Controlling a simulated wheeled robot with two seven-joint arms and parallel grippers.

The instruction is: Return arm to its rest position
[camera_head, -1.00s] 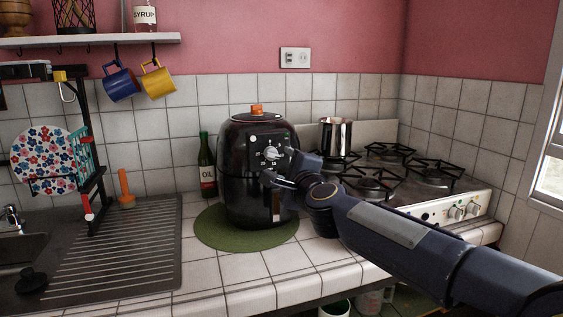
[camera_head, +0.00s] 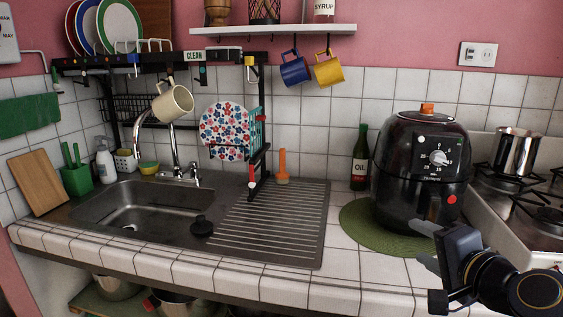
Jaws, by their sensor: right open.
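My right gripper (camera_head: 432,281) is at the lower right of the head view, in front of the counter's edge. Its jaws are open and nothing shows between them. It is below and in front of the black air fryer (camera_head: 420,190), apart from it as far as I can tell. The air fryer stands upright on a round green mat (camera_head: 362,226), with a dial on its front and an orange knob on top. My left gripper is not in view.
A sink (camera_head: 150,208) with a ribbed drainboard (camera_head: 275,225) fills the left and middle. A dark oil bottle (camera_head: 360,160) stands left of the air fryer. A metal pot (camera_head: 517,150) is on the stove at right. Blue (camera_head: 295,70) and yellow (camera_head: 328,70) mugs hang under the shelf.

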